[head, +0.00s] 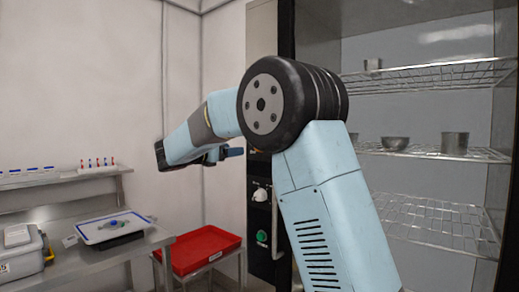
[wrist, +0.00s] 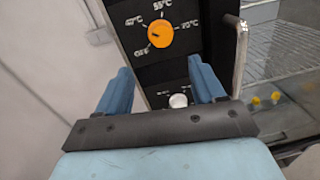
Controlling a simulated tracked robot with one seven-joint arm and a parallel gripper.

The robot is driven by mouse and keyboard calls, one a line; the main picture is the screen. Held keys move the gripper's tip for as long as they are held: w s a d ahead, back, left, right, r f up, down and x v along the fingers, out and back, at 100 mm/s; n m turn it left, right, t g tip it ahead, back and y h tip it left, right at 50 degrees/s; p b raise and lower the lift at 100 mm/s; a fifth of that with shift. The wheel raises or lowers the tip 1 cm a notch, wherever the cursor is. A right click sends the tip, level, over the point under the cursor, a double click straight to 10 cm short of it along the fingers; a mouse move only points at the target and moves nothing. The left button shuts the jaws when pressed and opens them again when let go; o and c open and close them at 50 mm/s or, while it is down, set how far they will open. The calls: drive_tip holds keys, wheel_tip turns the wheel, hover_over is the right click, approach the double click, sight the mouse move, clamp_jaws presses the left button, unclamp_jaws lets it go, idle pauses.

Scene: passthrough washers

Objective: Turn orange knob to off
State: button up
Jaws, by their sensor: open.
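The orange knob (wrist: 160,33) shows in the wrist view on a black control panel, near the top middle. Labels around it read temperatures, with what looks like an off mark at its lower left. A dark pointer line on the knob seems to point left, but it is too small to be sure. My gripper (wrist: 160,72) is open and empty, its two blue fingers spread below the knob and apart from it. In the head view my gripper (head: 232,152) is near the panel, and my arm hides the orange knob.
A white knob (wrist: 178,100) is lower on the panel; it also shows in the head view (head: 260,194) above a green button (head: 262,236). A metal handle (wrist: 240,55) stands right of the panel. Wire shelves (head: 430,150) are at right, a red tray (head: 205,249) below.

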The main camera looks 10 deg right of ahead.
drive_tip(key=x, duration=1.2)
drive_tip(key=shift+d, duration=0.35)
drive_tip(key=shift+w, duration=0.1)
drive_tip(key=c, duration=0.8)
drive_tip(key=shift+d, duration=0.25)
drive_tip(key=shift+c, duration=0.4)
drive_tip(key=shift+a, duration=0.15)
